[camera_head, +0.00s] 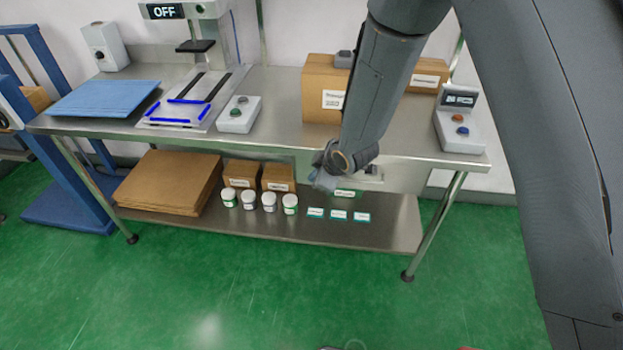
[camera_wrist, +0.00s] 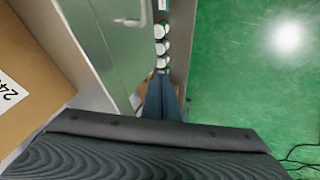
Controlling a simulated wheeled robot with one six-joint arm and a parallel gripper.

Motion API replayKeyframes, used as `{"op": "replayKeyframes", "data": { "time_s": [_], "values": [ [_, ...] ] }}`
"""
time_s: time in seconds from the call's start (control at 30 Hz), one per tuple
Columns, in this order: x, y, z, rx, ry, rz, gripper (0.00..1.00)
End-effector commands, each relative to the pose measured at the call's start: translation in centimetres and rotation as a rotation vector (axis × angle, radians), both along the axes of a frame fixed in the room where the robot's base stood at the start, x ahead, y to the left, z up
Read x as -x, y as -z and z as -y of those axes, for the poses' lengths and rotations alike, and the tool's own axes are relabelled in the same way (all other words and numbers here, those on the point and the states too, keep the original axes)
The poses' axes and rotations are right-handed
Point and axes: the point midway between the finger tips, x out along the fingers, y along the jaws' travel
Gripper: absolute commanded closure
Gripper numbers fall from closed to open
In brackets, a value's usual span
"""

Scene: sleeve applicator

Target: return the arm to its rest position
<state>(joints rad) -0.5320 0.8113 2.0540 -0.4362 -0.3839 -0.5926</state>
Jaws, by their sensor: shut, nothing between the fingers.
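My arm comes down from the top right in the head view. My gripper (camera_head: 324,182) hangs at the front edge of the steel workbench (camera_head: 275,85), with its tips partly hidden by the wrist. In the wrist view my gripper (camera_wrist: 162,80) points down, its fingers together and empty, apart from the jars (camera_wrist: 162,48) seen beyond it. The workbench edge lies to its left there.
The bench carries a blue sheet stack (camera_head: 103,98), a sealing machine (camera_head: 190,108), a cardboard box (camera_head: 318,85) and a button box (camera_head: 460,130). The lower shelf (camera_head: 330,238) holds flat cardboard (camera_head: 168,182), small boxes and several jars (camera_head: 269,201). The green floor (camera_head: 270,300) in front is clear.

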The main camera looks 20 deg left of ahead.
Motion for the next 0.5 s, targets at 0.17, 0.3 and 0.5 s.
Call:
{"op": "replayKeyframes", "data": {
  "time_s": [0.17,0.3,0.5],
  "values": [
    [1.3,-2.4,1.2,0.0,-0.002,0.002,1.0],
    [2.1,-3.7,2.0,0.001,-0.002,0.0,1.0],
    [2.6,-4.6,2.6,0.002,-0.002,-0.001,1.0]
  ]
}}
